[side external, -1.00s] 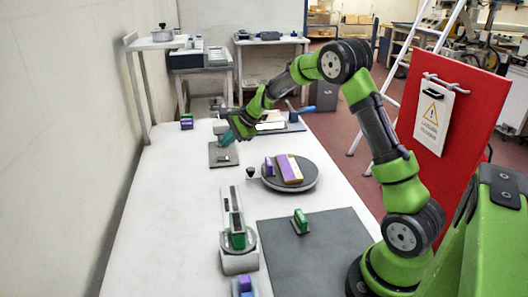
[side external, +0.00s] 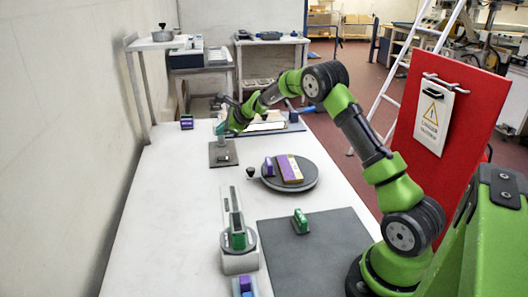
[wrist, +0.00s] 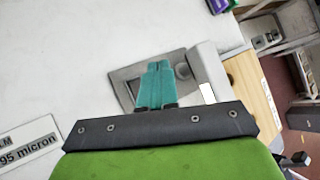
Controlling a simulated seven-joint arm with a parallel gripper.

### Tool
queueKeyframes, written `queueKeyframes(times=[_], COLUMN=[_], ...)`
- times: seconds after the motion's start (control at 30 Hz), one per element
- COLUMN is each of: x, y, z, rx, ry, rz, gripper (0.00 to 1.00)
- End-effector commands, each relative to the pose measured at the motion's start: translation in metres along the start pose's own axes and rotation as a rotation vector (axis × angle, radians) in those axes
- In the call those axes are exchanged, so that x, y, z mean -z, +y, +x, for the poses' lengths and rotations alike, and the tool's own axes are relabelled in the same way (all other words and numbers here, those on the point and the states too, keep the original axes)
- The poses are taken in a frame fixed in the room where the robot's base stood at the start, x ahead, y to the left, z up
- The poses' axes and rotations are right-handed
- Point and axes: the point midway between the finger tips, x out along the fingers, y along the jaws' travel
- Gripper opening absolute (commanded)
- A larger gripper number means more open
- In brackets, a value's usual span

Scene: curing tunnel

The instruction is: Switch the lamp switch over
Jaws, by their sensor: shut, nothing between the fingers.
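A dark grey plate (side external: 213,161) with a small raised grey fitting (side external: 222,157) lies on the white table, left of the turntable. I take it for the lamp switch, but cannot make out a lever or which way it is set. My gripper (side external: 221,128) has teal fingers, shut and empty, over the plate's far side. The shut fingers (wrist: 156,67) hide part of the plate in the wrist view; contact cannot be told.
A round turntable (side external: 307,184) bears purple and tan blocks. A green block (side external: 300,221) lies on a dark mat (side external: 320,255). A grey device (side external: 240,262) with a green block stands at the front. A board (side external: 290,127) with a white sheet lies behind my arm.

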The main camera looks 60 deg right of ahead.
Motion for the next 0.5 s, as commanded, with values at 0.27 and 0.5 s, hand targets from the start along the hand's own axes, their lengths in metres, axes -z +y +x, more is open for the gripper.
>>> queueKeyframes(times=[0.27, 0.5], x=[0.021, 0.035], y=[0.02, 0.035], z=[0.028, 0.047], rx=[-0.002, -0.002], ry=[0.002, 0.001], rz=[0.002, 0.001], gripper=[0.0, 0.0])
